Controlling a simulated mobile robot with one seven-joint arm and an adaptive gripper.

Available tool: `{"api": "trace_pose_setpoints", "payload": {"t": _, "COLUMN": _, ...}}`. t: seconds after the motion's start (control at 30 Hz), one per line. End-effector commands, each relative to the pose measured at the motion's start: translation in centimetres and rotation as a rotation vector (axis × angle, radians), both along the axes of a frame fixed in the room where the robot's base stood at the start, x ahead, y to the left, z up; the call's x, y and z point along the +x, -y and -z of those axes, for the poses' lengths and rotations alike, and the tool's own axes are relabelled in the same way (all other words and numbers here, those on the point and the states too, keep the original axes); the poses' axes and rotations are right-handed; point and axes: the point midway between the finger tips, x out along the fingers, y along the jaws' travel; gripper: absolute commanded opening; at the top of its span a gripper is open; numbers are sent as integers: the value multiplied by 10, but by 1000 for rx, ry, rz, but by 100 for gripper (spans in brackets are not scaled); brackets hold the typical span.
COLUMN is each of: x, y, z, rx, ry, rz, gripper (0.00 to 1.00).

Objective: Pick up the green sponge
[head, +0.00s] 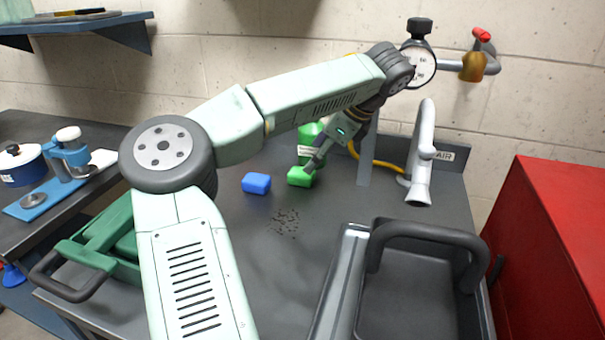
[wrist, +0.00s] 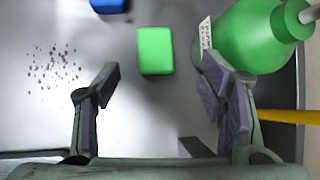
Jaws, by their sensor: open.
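The green sponge (head: 299,177) is a small bright green block lying flat on the grey worktop (head: 240,230). In the wrist view the sponge (wrist: 155,51) lies just beyond the fingertips, in line with the gap between them. My gripper (wrist: 165,80) is open and empty, its two fingers spread to either side of the gap. In the head view my gripper (head: 313,166) reaches down close to the sponge and partly overlaps it. I cannot tell the exact height between them.
A blue block (head: 256,183) lies left of the sponge. A green bottle (wrist: 250,38) stands close beside my right finger in the wrist view. Dark crumbs (head: 285,221) are scattered nearby. A tap (head: 423,150) and sink (head: 400,310) are at the right.

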Motion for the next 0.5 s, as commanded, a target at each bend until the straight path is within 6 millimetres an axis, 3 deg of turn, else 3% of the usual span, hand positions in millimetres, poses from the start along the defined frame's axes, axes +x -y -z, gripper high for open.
{"api": "trace_pose_setpoints", "payload": {"t": 0.5, "x": 13, "y": -31, "z": 49, "rx": -1, "ry": -2, "rz": 2, "gripper": 64}}
